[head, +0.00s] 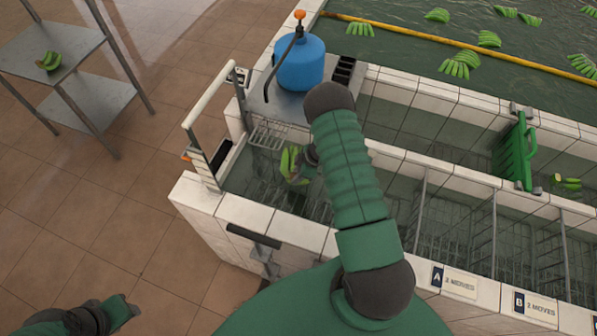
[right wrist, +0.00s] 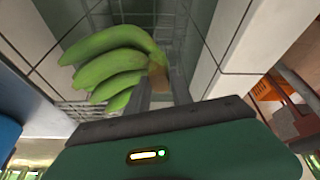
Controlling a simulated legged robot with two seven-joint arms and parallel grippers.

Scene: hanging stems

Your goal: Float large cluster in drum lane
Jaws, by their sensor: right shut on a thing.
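A green banana cluster (head: 290,163) hangs from my right gripper (head: 309,158) over the left end of the near tiled trough. In the right wrist view the cluster (right wrist: 115,62) has several fingers, and the jaws (right wrist: 165,92) are shut on its brown crown. I cannot tell whether it touches the water. My left gripper (head: 125,308) is low at the left above the floor; its jaw opening is unclear. A second water lane (head: 440,130) runs behind the trough. I cannot tell which lane is the drum lane.
A blue drum (head: 299,62) stands on a ledge behind the trough. A green gate (head: 517,152) crosses the lane at right. A yellow boom (head: 450,40) spans the back pool, where several clusters float. Wire racks and dividers fill the trough. A metal shelf (head: 55,52) holds bananas.

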